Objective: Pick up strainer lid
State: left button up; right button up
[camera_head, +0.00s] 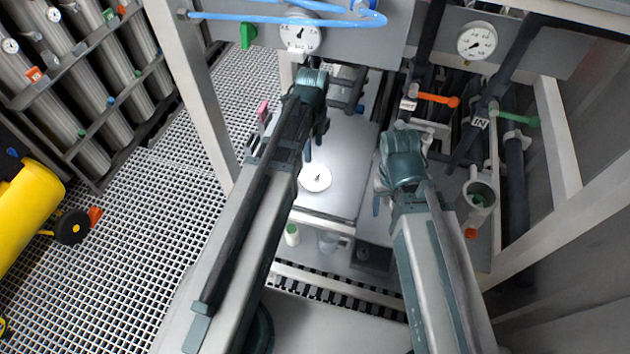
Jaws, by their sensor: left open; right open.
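A white round disc (315,178) with a small dark mark at its middle lies on the grey panel top in front of me. I cannot tell for certain whether it is the strainer lid or a dial. A grey open-topped cup (480,197) with something green inside stands at the right; it may be the strainer body. My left gripper (316,133) is above the panel, beyond the disc in the picture and apart from it. My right gripper (381,199) is right of the disc, partly hidden by its own wrist. Both are open, and I see nothing held.
Pressure gauges (300,36) and blue hoses (270,17) are at the back. Pipes with an orange-handled valve (438,99) crowd the right side. White frame posts (190,90) flank the workspace.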

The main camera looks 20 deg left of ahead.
pick_arm(q)
jog(key=b, duration=0.5)
send_over(316, 172)
jog(key=f, duration=0.6)
jog(key=shift+s+a+f, duration=0.25)
pick_arm(e)
notch_tip(316, 172, down, 6)
jog(key=shift+f, duration=0.2)
pick_arm(q)
jog(key=f+b, duration=0.1)
jog(key=b, duration=0.1)
jog(key=f+b, duration=0.1)
jog(key=f, duration=0.1)
jog(key=f+b, duration=0.2)
jog(key=shift+w+d+f+b, duration=0.1)
jog(key=shift+w+d+b, duration=0.1)
jog(key=shift+d+b, duration=0.1)
pick_arm(e)
notch_tip(316, 172, down, 5)
jog(key=shift+f, duration=0.15)
pick_arm(q)
jog(key=shift+c, duration=0.2)
grip_shut()
